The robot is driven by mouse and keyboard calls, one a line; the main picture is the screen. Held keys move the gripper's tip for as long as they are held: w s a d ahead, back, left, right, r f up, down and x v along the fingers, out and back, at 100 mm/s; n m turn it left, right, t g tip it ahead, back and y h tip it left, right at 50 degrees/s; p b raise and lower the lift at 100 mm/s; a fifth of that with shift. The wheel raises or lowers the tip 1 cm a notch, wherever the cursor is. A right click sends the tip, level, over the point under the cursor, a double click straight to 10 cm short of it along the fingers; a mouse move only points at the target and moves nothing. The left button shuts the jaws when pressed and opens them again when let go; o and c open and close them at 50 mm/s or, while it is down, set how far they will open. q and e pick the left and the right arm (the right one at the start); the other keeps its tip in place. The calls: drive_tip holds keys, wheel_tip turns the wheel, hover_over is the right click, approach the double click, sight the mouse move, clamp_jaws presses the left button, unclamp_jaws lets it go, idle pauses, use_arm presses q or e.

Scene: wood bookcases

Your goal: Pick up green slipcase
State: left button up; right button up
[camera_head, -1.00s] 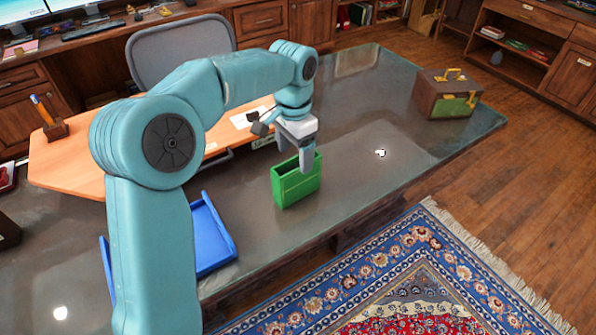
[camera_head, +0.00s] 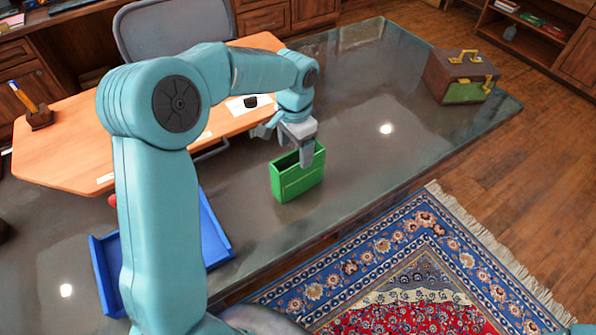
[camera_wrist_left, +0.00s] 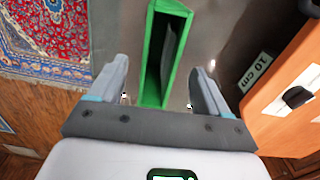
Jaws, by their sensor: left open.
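The green slipcase (camera_head: 298,178) stands upright on the dark glossy table, its open side facing up. My left gripper (camera_head: 304,150) is directly over its top edge in the head view, pointing down. In the left wrist view the slipcase (camera_wrist_left: 154,82) lies between the two spread fingers of the left gripper (camera_wrist_left: 158,90), with a gap on each side. Something dark and flat shows inside the slipcase. The gripper is open and holds nothing. My right gripper is not in view.
A blue tray (camera_head: 224,250) lies left of the slipcase, partly behind my arm. An orange wooden board (camera_head: 75,150) is behind it. A brown and green box with yellow handles (camera_head: 462,76) stands at the table's far right. The table between is clear.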

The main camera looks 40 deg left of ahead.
sight(298, 165)
use_arm(q)
wheel_tip(298, 165, down, 3)
drive_tip(key=shift+w+d+r, duration=0.1)
drive_tip(key=shift+w+r, duration=0.05)
drive_tip(key=f, duration=0.4)
drive_tip(key=shift+w+f+p, duration=0.35)
drive_tip(key=shift+s+d+r, duration=0.1)
drive_tip(key=shift+s, duration=0.1)
drive_tip(key=shift+c, duration=0.3)
drive_tip(key=shift+w, duration=0.1)
drive_tip(key=c, duration=1.1)
